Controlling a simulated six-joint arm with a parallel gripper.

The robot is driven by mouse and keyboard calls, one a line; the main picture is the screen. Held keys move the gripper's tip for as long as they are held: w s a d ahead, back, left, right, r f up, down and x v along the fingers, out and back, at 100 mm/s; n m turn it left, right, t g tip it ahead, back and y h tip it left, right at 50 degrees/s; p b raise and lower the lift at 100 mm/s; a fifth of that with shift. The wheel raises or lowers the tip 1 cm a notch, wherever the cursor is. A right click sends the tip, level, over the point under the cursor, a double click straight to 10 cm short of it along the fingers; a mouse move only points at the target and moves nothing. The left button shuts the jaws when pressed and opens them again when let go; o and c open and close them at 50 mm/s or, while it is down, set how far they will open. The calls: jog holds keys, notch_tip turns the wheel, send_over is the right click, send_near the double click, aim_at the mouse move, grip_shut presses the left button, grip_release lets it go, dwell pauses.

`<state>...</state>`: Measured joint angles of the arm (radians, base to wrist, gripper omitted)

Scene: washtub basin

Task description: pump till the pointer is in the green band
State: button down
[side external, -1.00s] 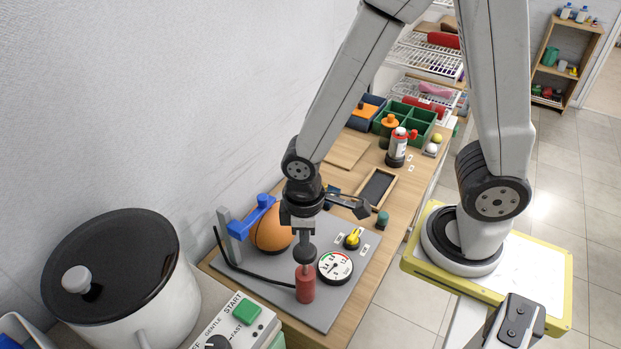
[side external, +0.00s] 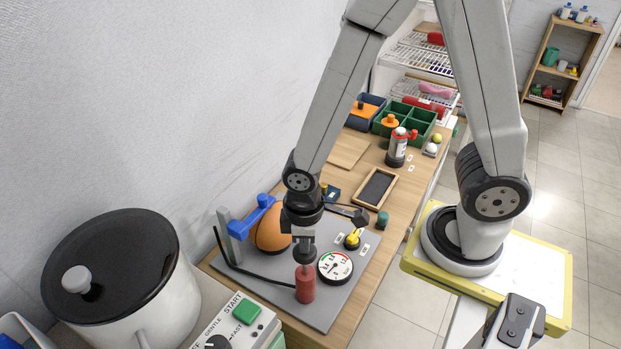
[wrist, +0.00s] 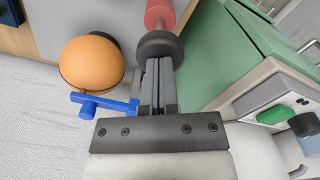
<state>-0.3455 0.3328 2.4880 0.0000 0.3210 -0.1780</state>
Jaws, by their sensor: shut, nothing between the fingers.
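The pump is an upright red cylinder (side external: 305,288) with a round dark knob (side external: 304,256) on top, on a grey plate (side external: 350,293). My gripper (side external: 303,242) points down just above the knob, its fingers shut and empty. In the wrist view the shut fingers (wrist: 158,85) reach the dark knob (wrist: 160,46), with the red cylinder (wrist: 160,14) beyond; I cannot tell whether they touch it. The round white gauge (side external: 335,266) is right of the pump. It has a green stretch and a red stretch; its pointer is too small to read surely.
An orange ball (side external: 270,232) with a blue arm (side external: 254,215) stands left of my gripper. A yellow knob (side external: 352,239) is right. A white pot (side external: 130,290) and a control box with a green button (side external: 246,312) stand in front. A slate tray (side external: 376,187) lies behind.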

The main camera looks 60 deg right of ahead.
aim_at(305, 256)
jog(key=shift+f, duration=2.4)
jog(key=shift+r, duration=3.5)
jog(key=shift+f, duration=0.25)
jog(key=shift+f, duration=3.25)
jog(key=shift+r, duration=3.5)
